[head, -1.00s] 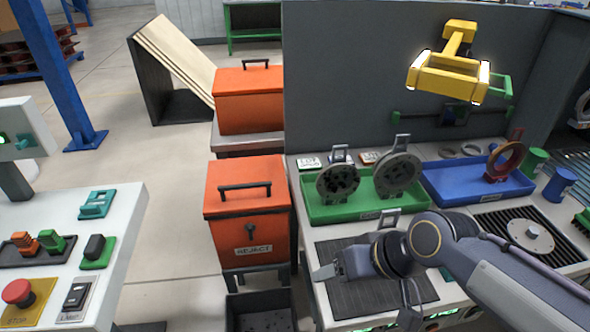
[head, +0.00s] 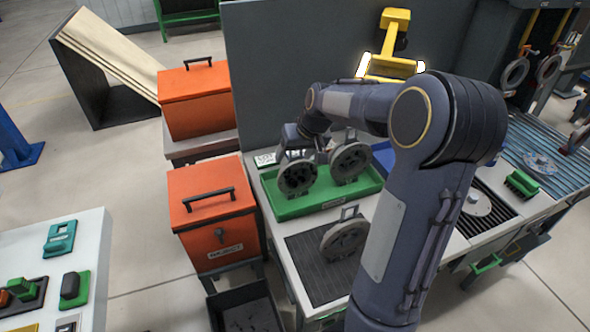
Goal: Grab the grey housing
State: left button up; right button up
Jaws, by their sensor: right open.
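Several round grey housings with handles on top are in the head view. Two stand upright in the green tray (head: 317,203): the left housing (head: 297,177) and the right housing (head: 351,162). A third housing (head: 345,240) stands on the dark ribbed mat (head: 309,272), partly hidden by my right arm. My right gripper (head: 302,155) is open, at the top of the left housing in the tray. Its fingertips are small and partly hidden, so I cannot tell whether they touch the housing or straddle its handle. My left gripper is out of view.
An orange reject box (head: 213,212) stands left of the bench, with another orange box (head: 196,104) behind it. A grey panel (head: 285,60) rises behind the bench. A yellow lamp fixture (head: 392,66) hangs behind my arm. My arm hides most of the blue tray (head: 384,157).

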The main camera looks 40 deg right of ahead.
jog(key=h+p, duration=0.2)
send_near(295, 161)
jog(key=shift+w+d+r+g, duration=0.4)
jog(key=shift+w+d+r, duration=0.1)
jog(key=shift+w+r, duration=0.25)
jog(key=shift+w+d+f, duration=0.1)
jog(key=shift+f, duration=0.15)
jog(key=p+x, duration=0.1)
jog(key=x, duration=0.1)
jog(key=p+x, duration=0.1)
jog(key=x, duration=0.1)
jog(key=p+x, duration=0.1)
jog(key=x, duration=0.2)
jog(key=shift+a+f, duration=0.15)
jog(key=shift+a, duration=0.3)
jog(key=shift+f, duration=0.2)
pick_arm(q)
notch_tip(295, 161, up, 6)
pick_arm(e)
grip_shut()
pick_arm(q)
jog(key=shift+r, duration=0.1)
pick_arm(e)
jog(key=shift+r, duration=0.1)
